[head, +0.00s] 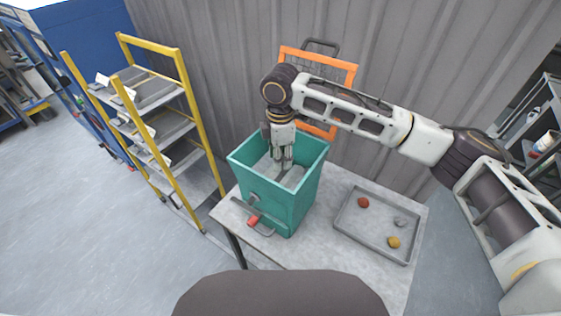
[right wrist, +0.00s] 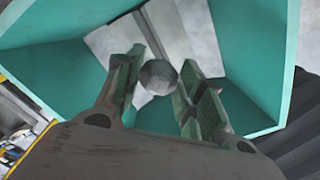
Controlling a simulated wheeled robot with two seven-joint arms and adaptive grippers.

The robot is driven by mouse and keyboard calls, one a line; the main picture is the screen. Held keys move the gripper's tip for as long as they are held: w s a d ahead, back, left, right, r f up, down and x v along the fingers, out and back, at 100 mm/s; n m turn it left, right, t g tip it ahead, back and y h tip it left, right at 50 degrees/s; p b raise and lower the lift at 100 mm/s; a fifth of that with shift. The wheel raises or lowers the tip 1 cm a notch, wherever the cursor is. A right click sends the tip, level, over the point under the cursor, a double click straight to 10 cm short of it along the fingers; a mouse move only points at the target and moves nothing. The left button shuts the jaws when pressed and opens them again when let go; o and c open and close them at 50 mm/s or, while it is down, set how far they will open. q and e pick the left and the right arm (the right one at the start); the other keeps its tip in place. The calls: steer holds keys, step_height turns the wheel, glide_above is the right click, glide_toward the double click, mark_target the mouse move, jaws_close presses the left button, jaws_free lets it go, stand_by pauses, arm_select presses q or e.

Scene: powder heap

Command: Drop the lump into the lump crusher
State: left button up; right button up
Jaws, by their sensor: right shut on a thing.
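The lump crusher (head: 277,205) is a teal, open-topped hopper on the table, with a red-tipped handle low on its front. My right gripper (head: 282,165) points down into its open top. In the right wrist view my right gripper (right wrist: 157,90) is shut on a grey lump (right wrist: 158,76), held between its fingertips above the crusher's grey inside. The teal walls of the crusher (right wrist: 245,30) surround the fingers in that view. The held lump cannot be made out in the head view. My left gripper is not in view.
A grey tray (head: 372,249) on the table (head: 310,255) holds a red lump (head: 363,202), a yellow lump (head: 393,242) and a grey lump (head: 400,221). An orange-framed cart (head: 345,68) stands behind. A yellow-framed shelf (head: 182,95) stands left.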

steer(key=shift+f, duration=1.35)
steer(key=shift+f+p, duration=0.45)
steer(key=shift+f, duration=0.15)
steer(key=o, duration=1)
steer(key=shift+r, duration=0.2)
step_height(320, 180, up, 13)
steer(key=b, duration=0.1)
steer(key=shift+b, duration=0.4)
steer(key=shift+s+f, duration=0.1)
steer(key=shift+f, duration=0.05)
